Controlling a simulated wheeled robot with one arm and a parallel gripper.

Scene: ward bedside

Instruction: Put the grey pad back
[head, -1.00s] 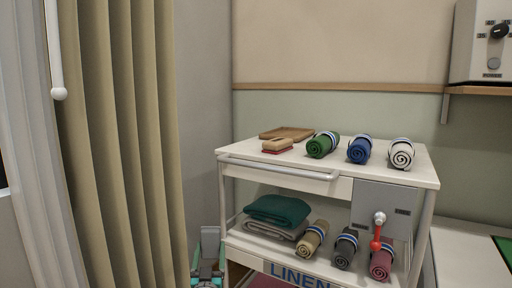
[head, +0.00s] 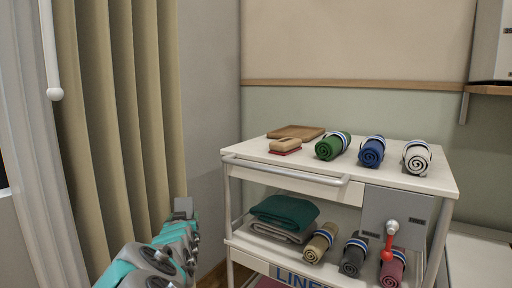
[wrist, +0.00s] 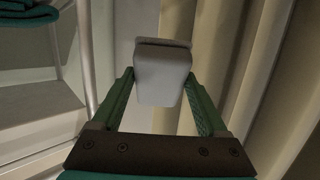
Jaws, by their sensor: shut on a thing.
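The grey pad (wrist: 162,72) is a pale grey block between the two green fingers of my gripper (wrist: 163,95) in the wrist view. My gripper is shut on it. In the head view my gripper (head: 184,216) is at the lower middle left, in front of the curtain and left of the linen trolley. The pad shows there as a small dark grey block (head: 183,205) at the end of the arm, held clear of the trolley. A tan block with a red underside (head: 285,145) sits on the trolley top, beside a wooden tray (head: 296,132).
The white linen trolley (head: 330,174) carries green, blue and white rolled towels on top. Its lower shelf holds folded green and grey cloths (head: 284,213) and several rolls. A red-handled lever (head: 390,240) is on its right front. The beige curtain (head: 120,110) hangs at left.

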